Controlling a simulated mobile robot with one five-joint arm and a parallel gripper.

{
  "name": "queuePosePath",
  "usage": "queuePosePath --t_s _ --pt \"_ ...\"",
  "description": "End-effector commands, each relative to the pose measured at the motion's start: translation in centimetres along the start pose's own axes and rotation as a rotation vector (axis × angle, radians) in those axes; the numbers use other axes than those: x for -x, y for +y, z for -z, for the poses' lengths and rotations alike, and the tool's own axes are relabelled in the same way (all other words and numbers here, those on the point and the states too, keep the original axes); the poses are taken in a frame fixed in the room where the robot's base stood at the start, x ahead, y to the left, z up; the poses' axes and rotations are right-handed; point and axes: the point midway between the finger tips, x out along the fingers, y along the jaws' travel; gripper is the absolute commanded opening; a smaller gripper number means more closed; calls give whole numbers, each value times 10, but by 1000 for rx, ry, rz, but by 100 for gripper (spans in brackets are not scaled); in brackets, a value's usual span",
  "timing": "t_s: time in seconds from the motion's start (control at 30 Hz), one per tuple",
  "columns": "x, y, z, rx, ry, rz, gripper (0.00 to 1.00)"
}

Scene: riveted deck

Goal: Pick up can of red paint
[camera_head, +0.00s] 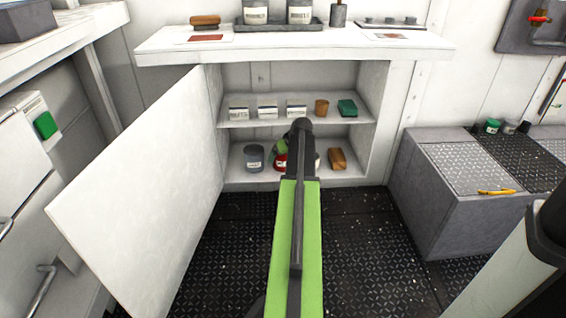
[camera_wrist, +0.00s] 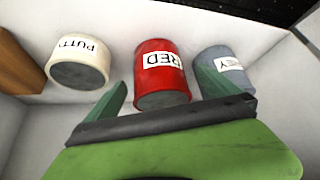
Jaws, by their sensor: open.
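The red paint can (camera_wrist: 161,68), labelled "RED", stands in the wrist view between and just beyond the two fingertips of my gripper (camera_wrist: 162,80). The green fingers are open and apart, with no visible grip on the can. In the head view the red can (camera_head: 281,161) is on the lower shelf of the open cabinet, mostly hidden behind my arm. My gripper there is largely hidden by the arm too.
A grey can (camera_wrist: 222,70) stands close on one side of the red can, a white putty can (camera_wrist: 80,62) on the other. A brown block (camera_head: 337,159) lies farther right on the shelf. The upper shelf (camera_head: 250,123) is overhead. The open cabinet door (camera_head: 135,195) stands left.

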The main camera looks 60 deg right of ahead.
Motion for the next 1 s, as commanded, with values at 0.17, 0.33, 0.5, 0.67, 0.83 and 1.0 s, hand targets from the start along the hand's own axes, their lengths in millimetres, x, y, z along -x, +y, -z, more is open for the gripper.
queuePosePath --t_s 0.17,0.33,0.5,0.67,0.83,1.0 --pt "-24 5 -5 -3 0 -2 100" --pt "-51 7 -6 -5 0 -3 100" --pt "-49 7 -3 -7 0 -4 100" --pt "-49 7 -3 -7 0 -4 88" --pt "-49 7 -3 -7 0 -4 66" --pt "-49 7 -4 -7 0 -4 44"
